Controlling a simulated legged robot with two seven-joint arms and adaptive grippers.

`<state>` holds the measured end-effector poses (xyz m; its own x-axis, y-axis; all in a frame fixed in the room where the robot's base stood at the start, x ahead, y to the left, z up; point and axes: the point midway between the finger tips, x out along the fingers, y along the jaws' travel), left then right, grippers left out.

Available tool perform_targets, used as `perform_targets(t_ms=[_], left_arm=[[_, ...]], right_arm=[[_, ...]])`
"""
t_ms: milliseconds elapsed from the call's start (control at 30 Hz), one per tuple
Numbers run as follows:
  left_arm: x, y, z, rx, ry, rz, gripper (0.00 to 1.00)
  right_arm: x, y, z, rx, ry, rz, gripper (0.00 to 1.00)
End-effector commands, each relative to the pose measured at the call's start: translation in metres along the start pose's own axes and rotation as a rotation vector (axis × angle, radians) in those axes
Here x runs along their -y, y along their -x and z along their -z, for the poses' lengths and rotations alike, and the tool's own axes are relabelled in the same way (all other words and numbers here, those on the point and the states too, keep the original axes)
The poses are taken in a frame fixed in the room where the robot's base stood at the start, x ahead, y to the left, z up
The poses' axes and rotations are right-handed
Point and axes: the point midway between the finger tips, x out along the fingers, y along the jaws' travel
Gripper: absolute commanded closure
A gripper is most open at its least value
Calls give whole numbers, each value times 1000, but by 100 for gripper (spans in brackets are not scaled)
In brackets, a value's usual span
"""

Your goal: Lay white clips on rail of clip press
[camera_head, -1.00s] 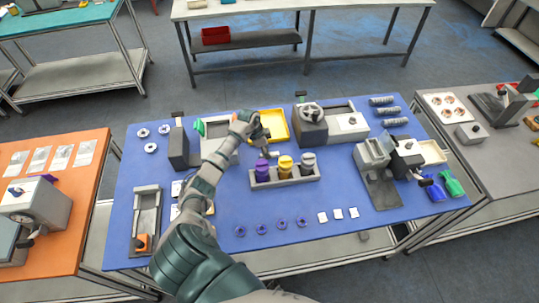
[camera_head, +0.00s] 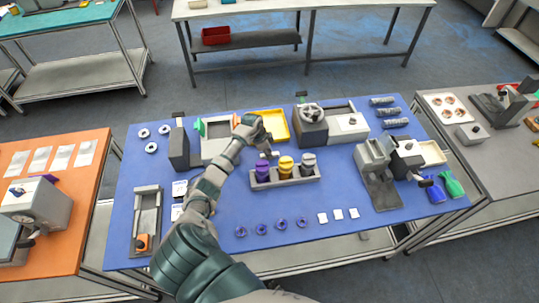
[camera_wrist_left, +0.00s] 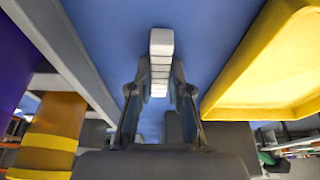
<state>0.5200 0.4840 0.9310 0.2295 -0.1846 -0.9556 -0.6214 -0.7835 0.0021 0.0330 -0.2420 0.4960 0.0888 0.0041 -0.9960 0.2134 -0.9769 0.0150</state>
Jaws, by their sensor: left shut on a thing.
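My left gripper (camera_head: 264,149) is over the blue table between the yellow tray and the bottle rack. In the left wrist view its two fingers (camera_wrist_left: 159,88) are shut on a narrow white ribbed piece (camera_wrist_left: 161,45), which extends out beyond the fingertips. Its underside is hidden. Three small white squares (camera_head: 338,214) lie in a row near the front edge. I cannot tell whether they are the clips. A grey machine with a handwheel (camera_head: 312,113) stands at the back. I cannot tell which machine is the clip press. My right gripper is not in view.
The yellow tray (camera_head: 280,138) lies behind the gripper and also shows in the left wrist view (camera_wrist_left: 215,108). The grey rack (camera_head: 291,182) holds purple, yellow and grey bottles close to it. Several blue rings (camera_head: 262,229) lie in front. A grey machine (camera_head: 382,188) stands right.

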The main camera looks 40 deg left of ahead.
Motion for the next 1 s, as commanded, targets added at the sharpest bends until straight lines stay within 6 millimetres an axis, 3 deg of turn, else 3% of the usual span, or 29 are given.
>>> perform_targets(t_ms=[400,700,833,1000], left_arm=[[0,73,23,-1,-3,5,100],[-1,96,30,1,-1,1,100],[0,112,35,0,-2,3,100],[0,152,47,-1,-2,5,100]], right_arm=[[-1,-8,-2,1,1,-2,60],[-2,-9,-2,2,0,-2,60],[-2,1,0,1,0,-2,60],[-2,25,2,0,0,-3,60]])
